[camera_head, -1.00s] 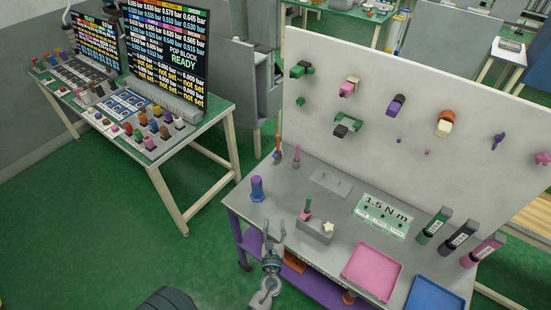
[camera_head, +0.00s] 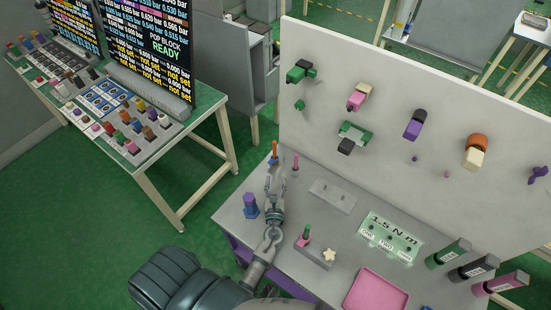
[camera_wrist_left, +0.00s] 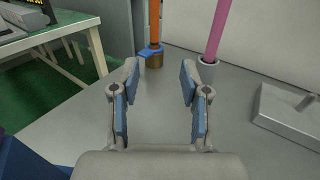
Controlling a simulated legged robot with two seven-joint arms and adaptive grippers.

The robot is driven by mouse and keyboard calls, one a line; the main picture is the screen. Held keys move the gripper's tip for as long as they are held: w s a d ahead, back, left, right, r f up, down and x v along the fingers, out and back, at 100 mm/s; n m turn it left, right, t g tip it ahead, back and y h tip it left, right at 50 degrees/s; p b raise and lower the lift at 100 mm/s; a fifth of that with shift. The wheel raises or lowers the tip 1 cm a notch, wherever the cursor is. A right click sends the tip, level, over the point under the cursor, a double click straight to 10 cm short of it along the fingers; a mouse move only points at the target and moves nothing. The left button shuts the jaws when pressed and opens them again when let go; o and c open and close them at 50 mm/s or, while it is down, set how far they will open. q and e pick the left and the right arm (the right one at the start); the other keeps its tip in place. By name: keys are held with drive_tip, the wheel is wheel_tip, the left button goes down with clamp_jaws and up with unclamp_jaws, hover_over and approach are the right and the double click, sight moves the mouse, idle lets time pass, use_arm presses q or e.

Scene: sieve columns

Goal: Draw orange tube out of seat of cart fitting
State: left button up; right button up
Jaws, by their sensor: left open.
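The orange tube (camera_head: 274,150) stands upright at the back left corner of the grey cart top (camera_head: 320,215). In the left wrist view the orange tube (camera_wrist_left: 154,25) rises from a brass-coloured seat (camera_wrist_left: 155,61), with a blue collar (camera_wrist_left: 150,51) at its foot. My left gripper (camera_head: 275,176) is just in front of the tube in the head view. In the wrist view the left gripper (camera_wrist_left: 159,78) is open and empty, its blue-padded fingers apart, and the tube stands beyond the fingertips, between their lines. My right gripper is not in view.
A pink tube (camera_wrist_left: 216,30) in a grey seat stands close right of the orange tube. A blue post (camera_head: 250,205) stands left of my arm. A grey block (camera_head: 333,196) lies to the right. A white panel (camera_head: 400,90) with fittings rises behind.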

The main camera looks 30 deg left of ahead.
sight(275, 156)
use_arm(q)
drive_tip(key=x, duration=0.4)
drive_tip(key=a+x, duration=0.1)
drive_tip(key=x, duration=0.3)
drive_tip(key=s+f+x, duration=0.1)
drive_tip(key=x, duration=0.4)
drive_tip(key=shift+a, duration=0.3)
drive_tip(key=shift+w+r, duration=0.1)
drive_tip(key=shift+w, duration=0.3)
drive_tip(key=shift+w+d+r, duration=0.1)
drive_tip(key=shift+w+d, duration=0.1)
drive_tip(key=shift+w+d+r, duration=0.1)
drive_tip(key=shift+d, duration=0.1)
drive_tip(key=shift+d+r, duration=0.1)
drive_tip(key=shift+d, duration=0.1)
drive_tip(key=shift+a, duration=0.15)
drive_tip(key=shift+c, duration=0.7)
drive_tip(key=shift+a, duration=0.4)
clamp_jaws()
drive_tip(key=shift+a, duration=0.1)
drive_tip(key=shift+d, duration=0.25)
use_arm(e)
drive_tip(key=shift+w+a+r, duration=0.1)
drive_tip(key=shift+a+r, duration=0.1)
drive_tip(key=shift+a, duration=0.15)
